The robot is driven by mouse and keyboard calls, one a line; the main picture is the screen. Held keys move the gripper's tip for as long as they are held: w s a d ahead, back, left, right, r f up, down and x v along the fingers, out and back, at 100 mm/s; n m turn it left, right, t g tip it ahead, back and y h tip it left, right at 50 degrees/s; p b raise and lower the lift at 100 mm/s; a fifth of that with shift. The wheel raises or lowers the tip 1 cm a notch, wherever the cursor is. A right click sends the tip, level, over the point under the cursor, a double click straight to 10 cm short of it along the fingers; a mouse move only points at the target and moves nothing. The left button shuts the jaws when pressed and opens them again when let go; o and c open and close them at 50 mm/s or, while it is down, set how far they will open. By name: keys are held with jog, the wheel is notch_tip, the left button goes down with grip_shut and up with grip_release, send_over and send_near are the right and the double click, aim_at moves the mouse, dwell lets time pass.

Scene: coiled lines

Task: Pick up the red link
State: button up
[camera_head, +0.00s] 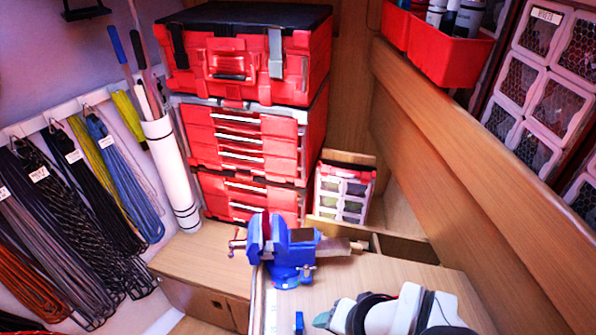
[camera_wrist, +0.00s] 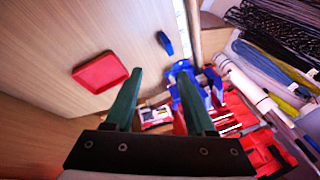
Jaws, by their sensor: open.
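The red link (camera_wrist: 100,72) looks like a flat red piece with rounded corners and a raised rim. In the wrist view it lies on the pale wooden bench top (camera_wrist: 60,45), up and left of my left finger. My gripper (camera_wrist: 160,74) has two green fingers spread wide with nothing held between them. The red link is outside the fingers and apart from them. I cannot make out the red link in the head view, where my arm covers part of the bench at the lower right. A greenish fingertip (camera_head: 323,318) of mine shows there.
A blue vise (camera_head: 285,248) stands at the bench edge. A small blue piece (camera_head: 299,322) lies on the bench and shows in the wrist view (camera_wrist: 165,43). Red toolboxes (camera_head: 245,140) are stacked behind. Coiled lines (camera_head: 70,200) hang at the left. A wooden wall (camera_head: 470,160) bounds the right.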

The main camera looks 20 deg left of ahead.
jog(key=w+a+f+n+t+y, duration=0.1)
jog(key=w+a+n+t, duration=0.25)
jog(key=w+a, duration=0.45)
jog(key=n+t, duration=0.2)
jog(key=t, duration=0.4)
send_near(265, 223)
jog(key=x, duration=0.7)
jog(key=shift+d+f, duration=0.2)
jog(key=x, duration=0.5)
jog(key=shift+a+r, duration=0.15)
jog(key=shift+a, duration=0.05)
grip_shut()
